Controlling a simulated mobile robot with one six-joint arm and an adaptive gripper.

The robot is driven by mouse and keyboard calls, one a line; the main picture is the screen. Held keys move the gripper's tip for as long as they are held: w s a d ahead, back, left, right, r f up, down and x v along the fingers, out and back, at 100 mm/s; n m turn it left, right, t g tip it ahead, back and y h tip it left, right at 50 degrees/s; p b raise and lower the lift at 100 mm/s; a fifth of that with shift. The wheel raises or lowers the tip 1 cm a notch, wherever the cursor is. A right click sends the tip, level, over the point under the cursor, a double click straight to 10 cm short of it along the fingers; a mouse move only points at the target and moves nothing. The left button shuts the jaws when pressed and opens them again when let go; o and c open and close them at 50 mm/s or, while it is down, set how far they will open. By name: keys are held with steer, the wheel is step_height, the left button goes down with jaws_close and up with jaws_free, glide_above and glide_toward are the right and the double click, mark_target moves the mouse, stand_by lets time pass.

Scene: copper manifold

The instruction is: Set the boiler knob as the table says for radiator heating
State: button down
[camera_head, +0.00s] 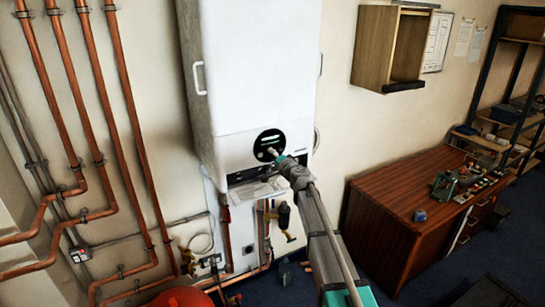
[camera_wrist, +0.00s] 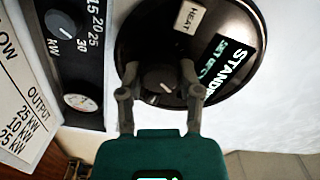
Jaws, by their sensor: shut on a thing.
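The white boiler (camera_head: 262,65) hangs on the wall with a round black control panel (camera_head: 268,141). My gripper (camera_head: 281,160) reaches up to the panel from the lower right. In the wrist view my gripper (camera_wrist: 160,75) is shut on the dark round knob (camera_wrist: 165,87) on this panel, one finger on each side. A HEAT label (camera_wrist: 190,17) and a display reading STAND..., cut off (camera_wrist: 225,68), sit beside it. A separate kW knob (camera_wrist: 64,21) with numbers 15 to 30 is at the upper left, apart from my gripper. The table (camera_wrist: 15,105) shows an OUTPUT column with 25 kW, 10 kW, 25 kW.
A round gauge (camera_wrist: 80,102) sits below the kW knob. Copper pipes (camera_head: 122,110) run down the wall at left. A wooden desk (camera_head: 385,215) with tools stands at right, under an open wall cabinet (camera_head: 392,50). Pipes and a valve (camera_head: 284,217) are below the boiler.

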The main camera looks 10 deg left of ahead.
steer(key=shift+s, duration=0.1)
steer(key=c, duration=0.5)
jaws_free()
steer(key=shift+c, duration=0.2)
steer(key=v, duration=1.2)
